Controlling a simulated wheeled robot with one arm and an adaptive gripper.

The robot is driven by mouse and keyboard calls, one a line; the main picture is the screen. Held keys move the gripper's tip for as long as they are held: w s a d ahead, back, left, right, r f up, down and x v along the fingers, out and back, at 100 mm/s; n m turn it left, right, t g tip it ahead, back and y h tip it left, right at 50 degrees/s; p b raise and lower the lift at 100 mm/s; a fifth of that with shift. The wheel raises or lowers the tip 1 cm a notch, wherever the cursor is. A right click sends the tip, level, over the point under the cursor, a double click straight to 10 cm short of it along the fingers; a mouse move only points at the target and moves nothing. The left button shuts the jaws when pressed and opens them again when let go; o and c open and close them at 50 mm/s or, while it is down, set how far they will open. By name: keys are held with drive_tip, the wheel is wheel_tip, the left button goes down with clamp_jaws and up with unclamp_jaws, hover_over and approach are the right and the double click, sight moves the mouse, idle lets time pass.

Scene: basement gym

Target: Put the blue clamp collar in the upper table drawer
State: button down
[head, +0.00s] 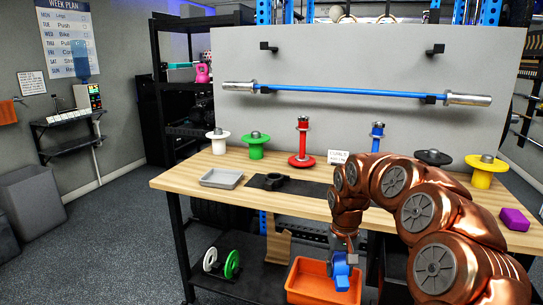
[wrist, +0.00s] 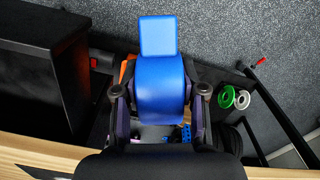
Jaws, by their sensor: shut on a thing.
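The blue clamp collar (head: 341,271) is held in my gripper (head: 343,257), low in front of the table, in front of the orange bin in the head view. In the wrist view the blue collar (wrist: 160,86) sits between both fingers, with its square tab pointing away from my gripper. The wooden table (head: 225,168) has a dark box-like unit (wrist: 40,85) under it, at the left of the wrist view and beside my gripper. My arm hides most of that side in the head view. I cannot tell which drawer is upper or whether one is open.
An orange bin (head: 310,294) is on the lower shelf, near white and green discs (head: 232,264).

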sight(341, 276)
drive_tip(key=shift+s+r+p, duration=0.3)
drive_tip(key=shift+r+p, duration=0.25)
drive_tip(key=shift+p, duration=1)
drive_tip(key=shift+s+r+p, duration=0.3)
drive_tip(key=shift+r+p, duration=0.2)
drive_tip(key=shift+p, duration=1)
drive_tip(key=s+p, duration=0.1)
drive_tip(key=p, duration=0.1)
drive_tip(key=shift+r+p, duration=0.15)
drive_tip(key=shift+p, duration=0.25)
drive_tip(key=shift+s+f, duration=0.15)
drive_tip(key=shift+f, duration=0.05)
